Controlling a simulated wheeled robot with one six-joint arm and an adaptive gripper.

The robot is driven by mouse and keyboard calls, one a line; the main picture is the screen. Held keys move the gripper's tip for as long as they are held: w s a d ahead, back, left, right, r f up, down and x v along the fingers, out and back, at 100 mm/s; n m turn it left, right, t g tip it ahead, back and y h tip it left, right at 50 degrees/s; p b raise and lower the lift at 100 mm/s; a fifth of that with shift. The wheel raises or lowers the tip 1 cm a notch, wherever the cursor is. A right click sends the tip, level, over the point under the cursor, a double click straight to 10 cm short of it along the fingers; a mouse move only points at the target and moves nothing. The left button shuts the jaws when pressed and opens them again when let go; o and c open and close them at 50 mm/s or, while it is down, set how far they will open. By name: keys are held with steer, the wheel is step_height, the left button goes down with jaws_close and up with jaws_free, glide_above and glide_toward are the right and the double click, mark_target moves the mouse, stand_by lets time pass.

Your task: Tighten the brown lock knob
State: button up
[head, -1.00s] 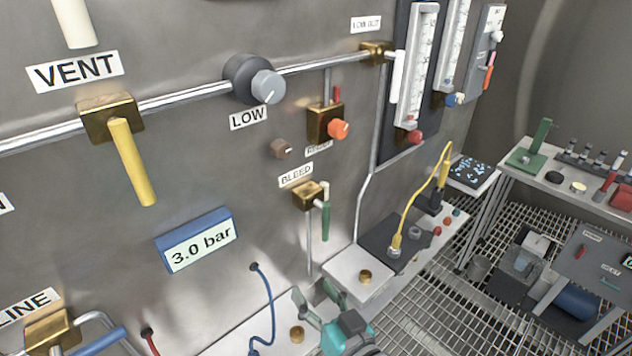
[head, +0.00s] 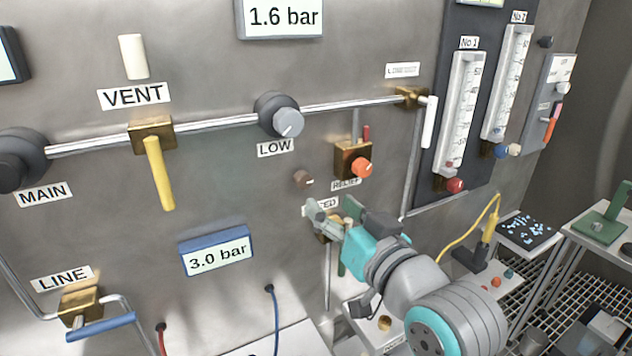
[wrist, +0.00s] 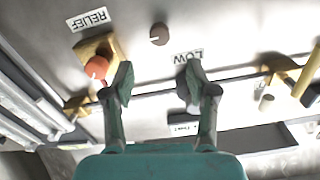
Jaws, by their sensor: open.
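The brown lock knob (head: 303,179) is a small round knob with a pale mark, on the grey panel between the LOW knob (head: 288,121) and the RELIEF valve with its orange knob (head: 361,167). In the wrist view the brown knob (wrist: 159,33) shows beyond my fingertips, near the top, midway between them sideways. My gripper (head: 334,210) is open and empty, in front of the BLEED valve, just below and right of the brown knob. In the wrist view my gripper (wrist: 158,84) has its green-grey fingers spread. The knob is apart from both fingers.
The brass BLEED valve (head: 326,238) and its label are partly hidden behind my gripper. The yellow VENT handle (head: 159,172) and a blue 3.0 bar display (head: 217,252) are to the left. Flow tubes (head: 461,115) stand on the right. The panel left of the brown knob is bare.

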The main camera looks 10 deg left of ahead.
mark_target(306, 182)
steer(key=x, duration=1)
steer(key=shift+w+a, duration=0.2)
jaws_close()
